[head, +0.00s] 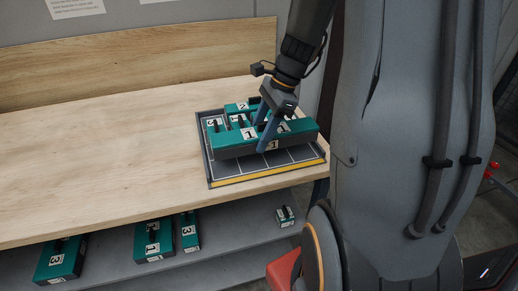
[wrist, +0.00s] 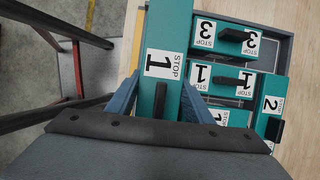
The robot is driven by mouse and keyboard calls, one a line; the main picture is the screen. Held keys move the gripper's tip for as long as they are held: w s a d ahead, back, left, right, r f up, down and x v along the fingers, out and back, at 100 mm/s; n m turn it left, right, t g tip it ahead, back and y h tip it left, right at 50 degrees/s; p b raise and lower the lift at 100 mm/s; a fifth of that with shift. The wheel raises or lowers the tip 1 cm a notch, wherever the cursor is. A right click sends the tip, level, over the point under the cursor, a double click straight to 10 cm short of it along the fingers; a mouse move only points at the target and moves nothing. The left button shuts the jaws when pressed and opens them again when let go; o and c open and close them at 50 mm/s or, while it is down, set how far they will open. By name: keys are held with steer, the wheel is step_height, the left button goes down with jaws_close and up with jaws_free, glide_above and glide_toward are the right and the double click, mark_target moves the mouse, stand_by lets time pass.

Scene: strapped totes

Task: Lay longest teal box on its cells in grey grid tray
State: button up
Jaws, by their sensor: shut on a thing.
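My gripper (head: 268,140) is shut on a long teal box (head: 226,142) with a "1" label. In the wrist view my gripper (wrist: 157,102) has a blue finger on each side of the long box (wrist: 166,30). Other teal boxes stand in the tray behind it: a "3" box (wrist: 226,38), a "1" box (wrist: 222,80) and a "2" box (wrist: 270,100). The cells under the held box are partly hidden.
The tray stands at the right end of the wooden bench (head: 110,150), with a yellow strip (head: 270,174) along its front. Empty cells show at the front. The bench to the left is clear. Several teal boxes (head: 62,260) lie on the grey shelf (head: 105,262) below.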

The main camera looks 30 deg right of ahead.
steer(key=shift+f, duration=2.7)
steer(key=shift+f, duration=0.15)
steer(key=o, duration=1.2)
